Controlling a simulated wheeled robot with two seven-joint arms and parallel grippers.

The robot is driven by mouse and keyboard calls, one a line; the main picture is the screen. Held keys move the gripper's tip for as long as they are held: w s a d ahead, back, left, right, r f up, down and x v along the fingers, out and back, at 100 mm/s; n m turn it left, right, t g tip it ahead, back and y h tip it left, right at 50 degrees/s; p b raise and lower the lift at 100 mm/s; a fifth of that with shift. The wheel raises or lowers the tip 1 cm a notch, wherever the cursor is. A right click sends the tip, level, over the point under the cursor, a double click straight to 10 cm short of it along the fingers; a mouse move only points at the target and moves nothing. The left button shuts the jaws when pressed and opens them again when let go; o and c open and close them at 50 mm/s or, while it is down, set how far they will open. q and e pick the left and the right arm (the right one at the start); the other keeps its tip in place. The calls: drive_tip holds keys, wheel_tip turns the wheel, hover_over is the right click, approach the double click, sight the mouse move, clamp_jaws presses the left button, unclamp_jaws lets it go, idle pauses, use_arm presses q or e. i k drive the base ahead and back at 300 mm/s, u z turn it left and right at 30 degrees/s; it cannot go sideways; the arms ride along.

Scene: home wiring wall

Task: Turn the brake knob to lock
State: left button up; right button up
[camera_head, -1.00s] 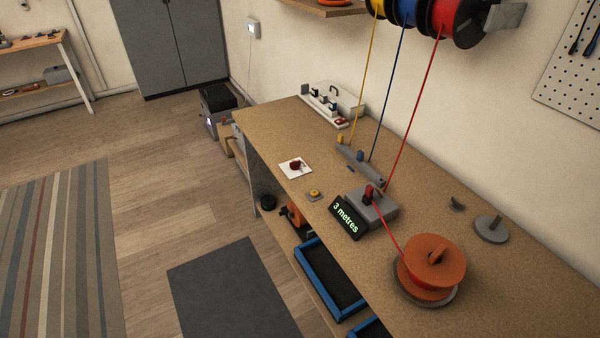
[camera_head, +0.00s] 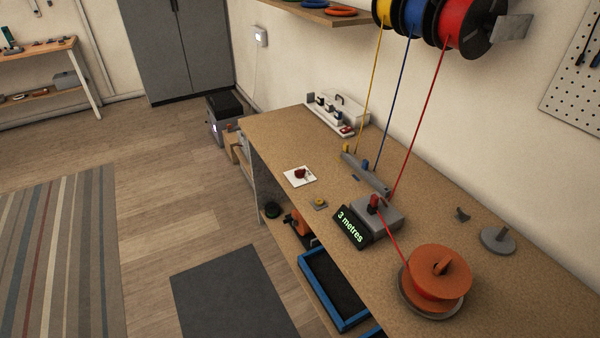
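A dark red knob (camera_head: 300,174) sits on a white square plate (camera_head: 293,182) on the bench top, left of the wire guide. I cannot tell for sure which is the brake knob, nor read any lock marking. A grey metering box (camera_head: 385,212) with a red part on top has a display (camera_head: 351,227) reading "3 metres". A red wire runs from it to the orange reel (camera_head: 438,279). Neither of my grippers is in view.
A white tray (camera_head: 336,118) stands at the bench's far end. A grey disc (camera_head: 497,241) lies right. Floor left of the bench (camera_head: 160,225) is clear.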

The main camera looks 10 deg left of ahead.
sight(299, 174)
drive_tip(key=k, duration=0.9)
drive_tip(key=u, duration=1.3)
drive_tip(key=i, duration=1.6)
drive_tip(key=z, duration=1.05)
drive_tip(key=i, duration=0.65)
drive_tip(key=z, duration=0.7)
